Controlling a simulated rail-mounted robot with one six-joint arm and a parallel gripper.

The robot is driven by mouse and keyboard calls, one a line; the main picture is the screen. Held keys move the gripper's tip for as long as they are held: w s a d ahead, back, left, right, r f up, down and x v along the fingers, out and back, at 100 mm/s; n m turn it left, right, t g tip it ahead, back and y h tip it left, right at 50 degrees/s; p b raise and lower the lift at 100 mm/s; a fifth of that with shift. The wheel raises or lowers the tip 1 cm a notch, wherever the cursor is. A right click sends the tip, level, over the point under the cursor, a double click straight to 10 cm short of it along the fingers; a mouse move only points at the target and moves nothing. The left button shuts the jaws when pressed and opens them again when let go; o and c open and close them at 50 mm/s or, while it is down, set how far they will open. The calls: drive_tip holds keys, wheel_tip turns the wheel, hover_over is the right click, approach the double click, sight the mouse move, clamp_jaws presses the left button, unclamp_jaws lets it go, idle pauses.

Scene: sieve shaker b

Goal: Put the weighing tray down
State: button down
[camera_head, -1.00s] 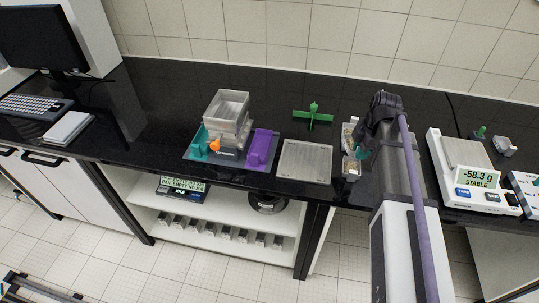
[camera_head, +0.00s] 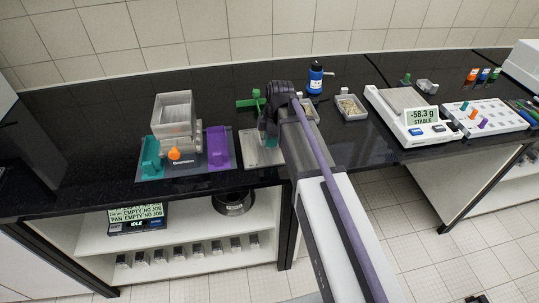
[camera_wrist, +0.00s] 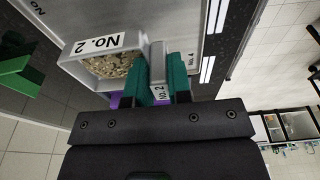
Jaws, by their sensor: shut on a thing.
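The weighing tray (camera_wrist: 82,68) is a small grey open box with a white "No. 2" label, holding pale grains, seen in the wrist view. My gripper (camera_wrist: 161,62) has teal fingers shut on the tray's grey tab, which also has a "No. 2" label. A grey plate (camera_wrist: 185,18) with "No." markings lies beyond the tray. In the head view my gripper (camera_head: 268,138) is over the flat metal plate (camera_head: 252,158), and the held tray is hidden behind it. I cannot tell whether the tray touches the plate.
Left of the plate stands a sieve stack (camera_head: 173,115) with teal and purple holders. Behind is a green stand (camera_head: 246,102).

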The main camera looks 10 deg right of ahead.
wheel_tip(320, 180, down, 4)
drive_tip(key=b, duration=0.4)
drive_tip(key=shift+r, duration=0.3)
drive_tip(key=shift+f, duration=0.2)
drive_tip(key=c, duration=1.1)
unclamp_jaws()
drive_tip(key=shift+o, duration=0.2)
drive_tip(key=shift+r, duration=0.15)
